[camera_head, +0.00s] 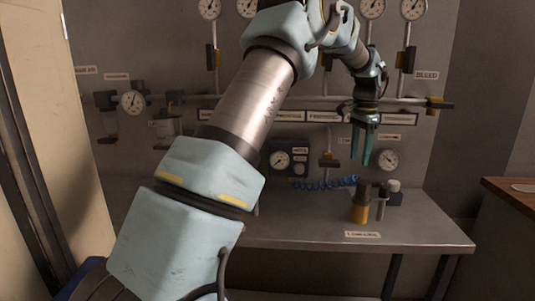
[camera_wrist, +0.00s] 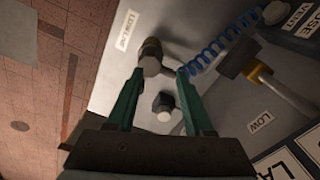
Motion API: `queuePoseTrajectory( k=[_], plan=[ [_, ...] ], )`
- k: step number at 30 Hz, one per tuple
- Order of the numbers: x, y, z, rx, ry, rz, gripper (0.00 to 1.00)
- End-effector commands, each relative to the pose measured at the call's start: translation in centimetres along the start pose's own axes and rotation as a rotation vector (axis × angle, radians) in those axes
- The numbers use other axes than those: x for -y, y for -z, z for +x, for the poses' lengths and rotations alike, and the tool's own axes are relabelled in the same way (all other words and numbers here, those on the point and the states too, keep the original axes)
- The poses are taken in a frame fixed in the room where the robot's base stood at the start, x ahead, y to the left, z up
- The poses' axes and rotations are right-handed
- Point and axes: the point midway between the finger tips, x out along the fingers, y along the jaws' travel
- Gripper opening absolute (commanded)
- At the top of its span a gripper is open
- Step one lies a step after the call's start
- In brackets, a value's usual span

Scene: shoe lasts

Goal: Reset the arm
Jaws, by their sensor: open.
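My arm reaches from the lower left up across the head view and bends down at the right. My gripper (camera_head: 362,160) hangs with its green fingers pointing down above the metal bench. In the wrist view my gripper (camera_wrist: 158,76) has its two green fingers apart, with nothing between them that it grips. A yellow and dark cylinder (camera_head: 360,208) stands on the bench below the fingers; a cylinder also shows beyond the fingertips in the wrist view (camera_wrist: 151,55). The fingers do not appear to touch anything.
The metal bench (camera_head: 290,232) has a clear front area. A blue coiled hose (camera_head: 325,184) lies at its back. A wooden-topped surface (camera_head: 512,190) stands at the right.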

Motion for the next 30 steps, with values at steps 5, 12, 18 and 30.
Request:
queuePoseTrajectory(
  k=[5,12,18,30],
  plan=[
    [1.8,-10.1,0.9,-0.015,0.022,-0.273,0.52],
    [0.0,-24.0,3.0,-0.045,0.046,-0.657,0.52],
    [-4.9,-34.1,5.2,-0.073,0.062,-0.968,0.52],
    [-10.1,-40.2,7.0,-0.098,0.072,-1.197,0.52]
  ],
)
